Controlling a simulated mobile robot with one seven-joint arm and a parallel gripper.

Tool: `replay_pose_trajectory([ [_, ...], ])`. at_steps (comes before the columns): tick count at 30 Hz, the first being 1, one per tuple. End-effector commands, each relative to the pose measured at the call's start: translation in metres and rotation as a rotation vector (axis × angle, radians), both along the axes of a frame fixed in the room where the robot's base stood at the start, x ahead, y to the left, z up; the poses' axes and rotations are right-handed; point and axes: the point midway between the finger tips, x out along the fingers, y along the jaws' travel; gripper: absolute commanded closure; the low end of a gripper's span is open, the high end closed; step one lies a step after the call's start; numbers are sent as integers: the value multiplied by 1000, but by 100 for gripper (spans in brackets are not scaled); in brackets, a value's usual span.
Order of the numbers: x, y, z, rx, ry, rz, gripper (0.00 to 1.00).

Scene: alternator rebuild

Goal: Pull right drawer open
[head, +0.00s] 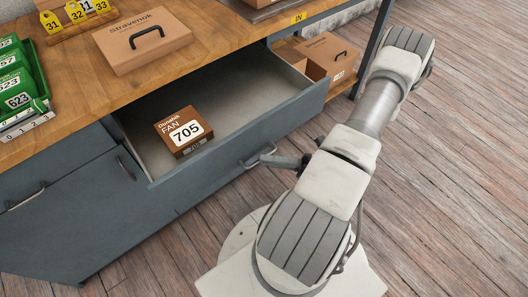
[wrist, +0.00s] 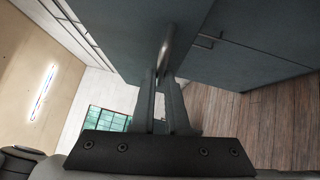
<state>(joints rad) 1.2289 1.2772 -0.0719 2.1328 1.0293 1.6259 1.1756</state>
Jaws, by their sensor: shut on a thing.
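The right drawer (head: 225,100) is pulled well out from the workbench in the head view, its grey inside showing. A small brown box marked FAN 705 (head: 184,131) stands inside it, towards its left end. My gripper (head: 258,160) is at the middle of the drawer's blue-grey front, shut on the drawer's handle. In the wrist view my two fingers (wrist: 166,90) close on the metal handle (wrist: 166,50), with the drawer front beyond. The fingertips are small and partly dark in the head view.
A Stravenok box (head: 138,48) with a black handle, green bins (head: 18,85) and yellow number tags (head: 77,12) sit on the wooden bench top (head: 75,95). Another box (head: 327,52) stands under the bench, right of the drawer. Wooden floor (head: 450,170) is clear at the right.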

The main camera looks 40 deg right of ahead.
Motion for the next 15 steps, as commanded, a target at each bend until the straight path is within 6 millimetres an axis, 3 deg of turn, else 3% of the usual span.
replay_pose_trajectory([
  [15,-56,-2,0,-1,1,-1,100],
])
